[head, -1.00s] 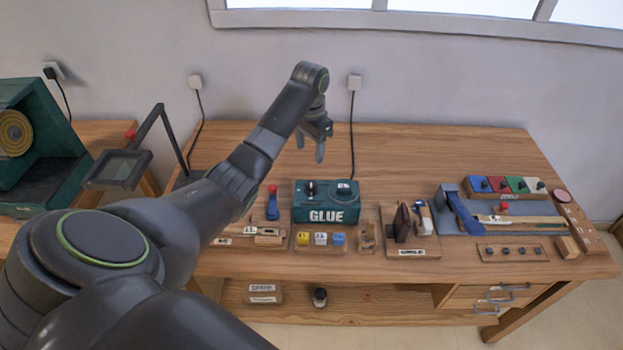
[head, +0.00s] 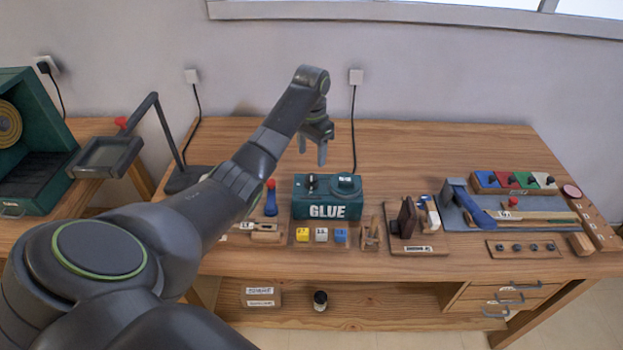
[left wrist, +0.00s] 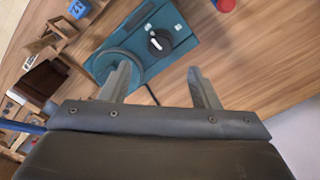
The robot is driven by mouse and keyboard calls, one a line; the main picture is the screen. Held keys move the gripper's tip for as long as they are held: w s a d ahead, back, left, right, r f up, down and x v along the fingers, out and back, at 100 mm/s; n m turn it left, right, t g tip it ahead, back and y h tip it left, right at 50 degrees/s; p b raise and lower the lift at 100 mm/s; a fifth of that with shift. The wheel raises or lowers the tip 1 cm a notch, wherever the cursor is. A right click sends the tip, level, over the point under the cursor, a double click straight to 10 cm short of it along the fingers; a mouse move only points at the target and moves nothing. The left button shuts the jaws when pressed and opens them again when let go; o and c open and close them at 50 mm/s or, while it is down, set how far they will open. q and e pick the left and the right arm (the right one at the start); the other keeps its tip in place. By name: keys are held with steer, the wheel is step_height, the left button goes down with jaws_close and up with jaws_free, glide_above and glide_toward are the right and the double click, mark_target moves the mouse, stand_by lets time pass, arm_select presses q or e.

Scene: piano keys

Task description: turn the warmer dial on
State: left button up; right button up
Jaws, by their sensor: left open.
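The teal glue warmer (head: 328,211) stands on the bench, with "GLUE" on its front. Its black dial (head: 310,184) is on the left part of the top, and a round lidded pot (head: 345,184) is on the right part. In the left wrist view the dial (left wrist: 158,41) shows a white pointer mark, beside the dark round pot (left wrist: 118,62). My left gripper (head: 312,153) is open and empty, above and behind the warmer. Its spread fingers (left wrist: 159,84) show in the left wrist view, apart from the dial. My right gripper is not in view.
A blue tool with a red top (head: 271,198) stands left of the warmer. Small yellow, white and blue blocks (head: 321,235) lie in front. A wooden stand with a dark block (head: 418,240) is to the right. The bench behind the warmer is clear except for a hanging cord (head: 354,130).

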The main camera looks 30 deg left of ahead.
mark_target(311, 177)
arm_select(q)
step_height(311, 177, down, 8)
steer(key=shift+f+p, duration=0.1)
steer(key=shift+p, duration=0.35)
steer(key=shift+c, duration=0.3)
steer(key=c, duration=0.9)
